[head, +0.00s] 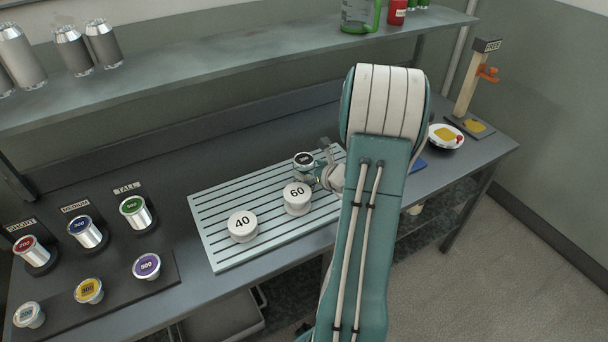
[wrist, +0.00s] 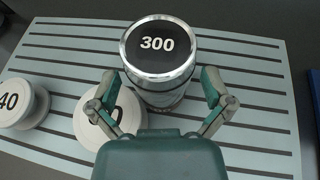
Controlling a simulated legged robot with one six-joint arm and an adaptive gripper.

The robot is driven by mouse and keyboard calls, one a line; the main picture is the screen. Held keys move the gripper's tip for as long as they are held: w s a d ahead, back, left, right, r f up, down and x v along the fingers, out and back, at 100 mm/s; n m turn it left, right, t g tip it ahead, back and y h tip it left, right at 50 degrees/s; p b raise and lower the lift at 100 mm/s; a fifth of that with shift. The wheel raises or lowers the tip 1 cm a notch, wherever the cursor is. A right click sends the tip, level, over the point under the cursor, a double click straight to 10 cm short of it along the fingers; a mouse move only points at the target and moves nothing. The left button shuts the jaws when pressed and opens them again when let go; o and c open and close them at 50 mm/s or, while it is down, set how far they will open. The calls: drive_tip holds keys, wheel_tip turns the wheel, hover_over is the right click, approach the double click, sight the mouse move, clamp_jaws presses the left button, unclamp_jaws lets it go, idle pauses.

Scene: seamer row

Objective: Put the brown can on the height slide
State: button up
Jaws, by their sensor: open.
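A silver can (wrist: 160,52) with a dark, nearly black lid marked 300 stands upright on the slatted rack; I cannot tell whether the lid is brown. It also shows in the head view (head: 304,161), left of my gripper (head: 326,174), which my arm partly hides. In the wrist view my gripper (wrist: 160,84) is open, with one finger on each side of the can's near part; contact is not clear. The height slide (head: 466,85) is a wooden post with an orange slider and a FREE sign, at the table's far right end.
White weights marked 60 (head: 297,198) and 40 (head: 242,226) stand on the slatted rack (head: 225,199); the 60 is close to the can. Several coloured-lid cans (head: 88,232) stand at left. A white plate (head: 446,137) lies before the slide. A shelf (head: 200,83) runs above.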

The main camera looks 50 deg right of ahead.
drive_tip(key=x, duration=0.2)
drive_tip(key=shift+w+f, duration=0.1)
drive_tip(key=shift+w, duration=0.2)
drive_tip(key=c, duration=0.8)
